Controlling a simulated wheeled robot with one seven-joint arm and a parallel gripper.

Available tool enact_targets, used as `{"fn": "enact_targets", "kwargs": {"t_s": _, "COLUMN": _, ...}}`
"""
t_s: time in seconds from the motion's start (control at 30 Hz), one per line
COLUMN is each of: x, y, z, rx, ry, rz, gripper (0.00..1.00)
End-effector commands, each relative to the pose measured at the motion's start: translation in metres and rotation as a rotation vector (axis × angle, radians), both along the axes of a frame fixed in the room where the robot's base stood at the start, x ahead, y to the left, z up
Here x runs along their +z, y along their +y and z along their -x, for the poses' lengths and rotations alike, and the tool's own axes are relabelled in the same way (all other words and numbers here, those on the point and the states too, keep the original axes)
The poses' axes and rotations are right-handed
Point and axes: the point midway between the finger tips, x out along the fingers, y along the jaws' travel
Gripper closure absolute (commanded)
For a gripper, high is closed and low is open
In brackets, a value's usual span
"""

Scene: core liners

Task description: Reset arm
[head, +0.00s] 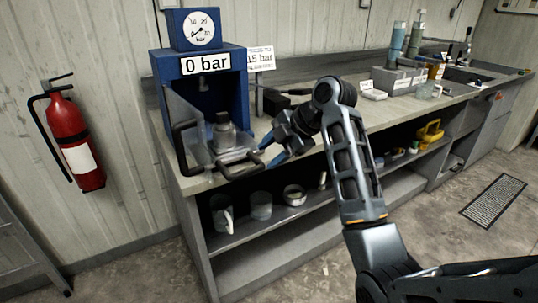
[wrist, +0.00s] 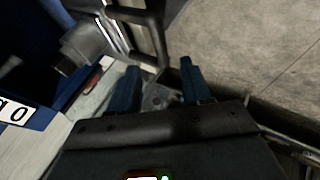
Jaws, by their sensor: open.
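My gripper (head: 268,153) is at the front edge of the bench, just right of the blue press (head: 203,95). In the wrist view its two blue fingers (wrist: 162,82) are apart, with nothing held between them. My arm bends up and over from the lower right. The press has a gauge on top, a "0 bar" sign, and a clear guard door (head: 185,125) with dark handles that stands open. A grey metal cylinder (head: 223,135) stands inside the press; it also shows in the wrist view (wrist: 85,42). A door handle (wrist: 135,18) is close ahead of the fingers.
A sign reading "15 bar" (head: 261,58) stands beside the press. Grey blocks with bottles (head: 399,75) stand farther right on the bench (head: 330,109). Mugs and jars sit on the shelf below. A red extinguisher (head: 72,140) hangs at left. The floor at right is clear around a grate (head: 494,200).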

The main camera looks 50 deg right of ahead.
Motion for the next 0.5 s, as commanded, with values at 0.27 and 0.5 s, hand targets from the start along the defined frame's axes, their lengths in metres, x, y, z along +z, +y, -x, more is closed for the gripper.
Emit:
{"fn": "enact_targets", "kwargs": {"t_s": 0.27, "x": 0.0, "y": 0.0, "z": 0.0, "rx": 0.0, "ry": 0.0, "rz": 0.0, "gripper": 0.52}}
{"fn": "enact_targets", "kwargs": {"t_s": 0.5, "x": -0.014, "y": 0.009, "z": 0.001, "rx": -0.031, "ry": -0.001, "rz": -0.02, "gripper": 0.52}}
